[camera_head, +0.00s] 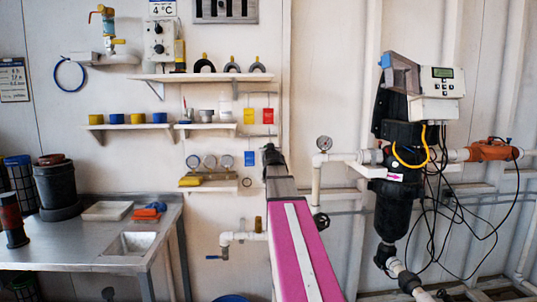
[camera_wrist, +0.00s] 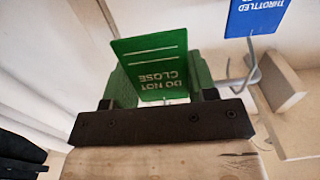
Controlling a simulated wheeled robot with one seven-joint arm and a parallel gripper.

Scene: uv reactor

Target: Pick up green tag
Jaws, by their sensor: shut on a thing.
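The green tag (camera_wrist: 149,55), printed "DO NOT CLOSE", shows upside down in the wrist view, between the fingers of my gripper (camera_wrist: 160,78). The gripper is shut on the tag, whose upper part stands clear beyond the fingers. The green tag cannot be made out there, as my arm and gripper cover that spot.
A blue tag (camera_wrist: 258,15) printed "THROTTLED" hangs close by; it also shows in the head view (camera_head: 250,158). Yellow (camera_head: 249,115) and red (camera_head: 268,115) tags hang above. A metal hook (camera_wrist: 245,73) and a pale ledge (camera_wrist: 281,78) are right of the gripper.

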